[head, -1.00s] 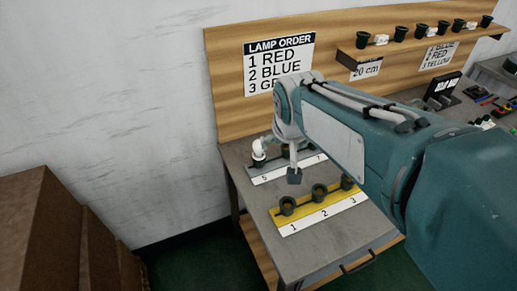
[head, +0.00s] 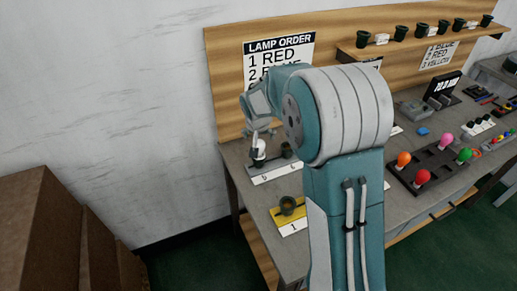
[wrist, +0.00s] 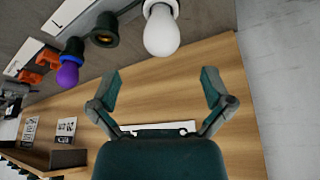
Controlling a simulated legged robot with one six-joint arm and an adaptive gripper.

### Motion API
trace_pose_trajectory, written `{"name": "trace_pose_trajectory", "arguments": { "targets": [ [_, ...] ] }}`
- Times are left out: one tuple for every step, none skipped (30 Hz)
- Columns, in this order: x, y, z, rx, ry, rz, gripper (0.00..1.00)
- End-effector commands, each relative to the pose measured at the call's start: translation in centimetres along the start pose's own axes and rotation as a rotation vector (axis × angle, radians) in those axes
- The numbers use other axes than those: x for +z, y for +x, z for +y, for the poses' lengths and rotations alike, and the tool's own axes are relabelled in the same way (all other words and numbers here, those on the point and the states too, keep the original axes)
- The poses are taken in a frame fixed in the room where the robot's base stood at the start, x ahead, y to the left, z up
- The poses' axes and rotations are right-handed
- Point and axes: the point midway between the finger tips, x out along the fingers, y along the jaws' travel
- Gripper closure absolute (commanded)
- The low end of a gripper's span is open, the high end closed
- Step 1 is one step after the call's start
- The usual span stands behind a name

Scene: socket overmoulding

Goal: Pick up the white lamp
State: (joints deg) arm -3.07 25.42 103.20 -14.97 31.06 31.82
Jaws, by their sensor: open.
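The white lamp (head: 259,148) stands upright in the left end of the grey socket strip at the back of the bench. In the wrist view the white lamp (wrist: 161,30) is at the top middle, its bulb pointing toward my gripper. My gripper (wrist: 160,84) is open and empty, with its two fingers spread. The lamp lies beyond the fingertips, roughly in line with the gap between them and not between the fingers. In the head view my wrist is just above the lamp, and the fingers are partly hard to make out.
An empty black socket (wrist: 103,32) and a purple lamp (wrist: 70,65) stand beside the white lamp. A yellow strip (head: 292,222) with a socket lies in front. A dark rack (head: 436,165) holds several coloured lamps at right. The wooden back panel (head: 228,60) stands close behind.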

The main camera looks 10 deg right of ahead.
Motion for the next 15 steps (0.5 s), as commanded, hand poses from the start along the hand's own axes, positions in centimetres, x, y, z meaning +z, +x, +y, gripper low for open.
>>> {"name": "trace_pose_trajectory", "arguments": {
  "targets": [
    [0.0, 0.9, 0.0, 0.000, 0.000, -0.001, 0.00],
    [0.0, 1.2, 0.0, 0.000, 0.000, -0.001, 0.00],
    [0.0, 1.7, 0.0, 0.000, 0.001, -0.001, 0.00],
    [0.0, 1.9, 0.0, 0.000, 0.001, 0.000, 0.00],
    [0.0, 2.0, 0.0, 0.000, 0.001, 0.000, 0.00],
    [0.0, 2.3, 0.0, 0.000, 0.000, 0.001, 0.00],
    [0.0, 2.5, 0.0, 0.000, 0.000, 0.000, 0.00],
    [0.1, 2.8, -0.1, 0.000, 0.000, 0.000, 0.00],
    [0.1, 3.4, -0.1, 0.000, 0.000, -0.001, 0.00],
    [0.1, 3.8, -0.1, 0.001, -0.001, -0.002, 0.00],
    [0.2, 4.4, -0.2, 0.001, -0.001, -0.003, 0.00],
    [0.2, 5.0, -0.3, 0.000, -0.001, -0.002, 0.00],
    [0.2, 5.5, -0.3, 0.000, -0.001, -0.002, 0.00],
    [0.2, 6.0, -0.3, 0.000, 0.000, -0.002, 0.00],
    [0.1, 6.4, -0.3, 0.001, 0.000, -0.001, 0.00]
  ]
}}
